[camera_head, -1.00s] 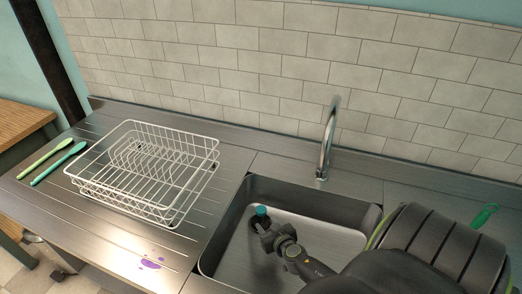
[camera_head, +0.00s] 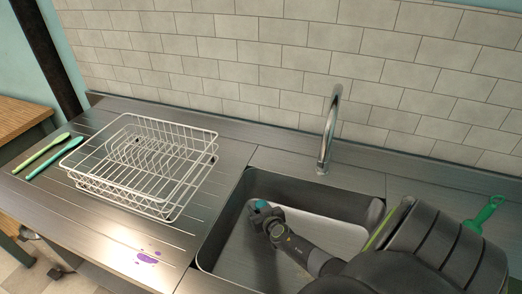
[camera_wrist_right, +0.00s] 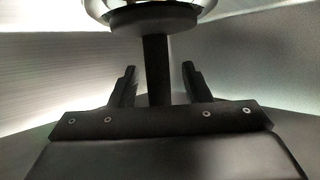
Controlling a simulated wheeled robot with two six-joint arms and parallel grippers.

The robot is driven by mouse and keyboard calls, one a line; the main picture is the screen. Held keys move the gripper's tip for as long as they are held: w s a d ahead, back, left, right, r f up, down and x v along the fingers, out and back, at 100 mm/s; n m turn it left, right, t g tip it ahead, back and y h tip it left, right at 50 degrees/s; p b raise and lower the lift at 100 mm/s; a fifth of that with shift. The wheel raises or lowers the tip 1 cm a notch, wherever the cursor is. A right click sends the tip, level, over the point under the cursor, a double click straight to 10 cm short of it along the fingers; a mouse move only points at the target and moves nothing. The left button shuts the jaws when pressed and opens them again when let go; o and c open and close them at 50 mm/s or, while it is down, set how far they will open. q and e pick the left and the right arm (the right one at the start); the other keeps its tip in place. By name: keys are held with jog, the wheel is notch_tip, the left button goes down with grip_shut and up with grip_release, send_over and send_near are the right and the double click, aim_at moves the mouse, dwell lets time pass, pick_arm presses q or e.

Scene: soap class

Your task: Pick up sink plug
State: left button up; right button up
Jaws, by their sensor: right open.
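A small teal piece (camera_head: 262,205) shows inside the sink (camera_head: 215,252), near its left back part, right by my right gripper (camera_head: 266,215). In the right wrist view, a round dark disc with a shiny metal rim (camera_wrist_right: 152,14) and a dark upright stem (camera_wrist_right: 155,70) show, likely the sink plug at the drain. The stem stands between the two spread fingers of my right gripper (camera_wrist_right: 158,85), with gaps on both sides. The gripper is open. The plug's base is partly hidden in the head view. My left gripper is not in view.
The sink walls surround the gripper, and the chrome faucet (camera_head: 329,130) rises behind. A purple stain (camera_head: 148,258) lies in front. A green tool (camera_head: 485,213) lies right.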

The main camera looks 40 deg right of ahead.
grip_shut()
jog(key=shift+r, duration=0.15)
